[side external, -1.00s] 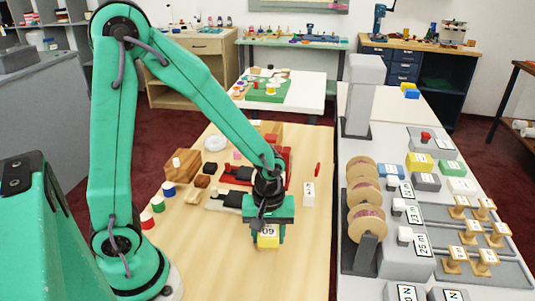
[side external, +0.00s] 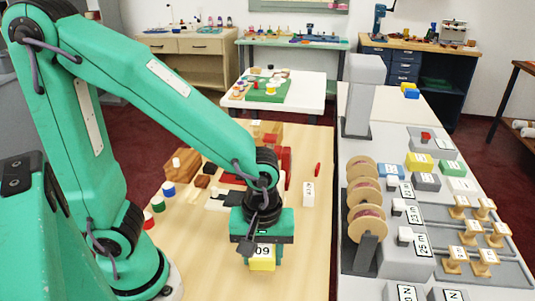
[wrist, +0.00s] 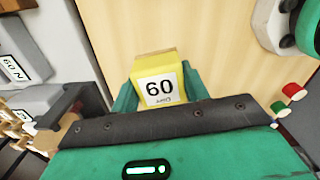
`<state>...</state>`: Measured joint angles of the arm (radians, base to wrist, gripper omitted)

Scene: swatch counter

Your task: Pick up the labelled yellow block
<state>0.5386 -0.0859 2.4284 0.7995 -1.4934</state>
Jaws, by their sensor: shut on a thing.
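My gripper (side external: 262,254) is low over the near part of the wooden table (side external: 308,235) and is shut on a yellow block (side external: 263,265). The block has a white label reading 60, which appears upside down in the side view. In the wrist view the yellow block (wrist: 157,70) sits between the two green fingers, its label facing the camera. I cannot tell whether its underside touches the table.
A white labelled block (side external: 308,193) and a red marker (side external: 317,170) lie behind to the right. Coloured cylinders (side external: 158,204) stand at left. On the grey counter at right are spools (side external: 367,222) and another yellow block (side external: 419,163). The table right of my gripper is clear.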

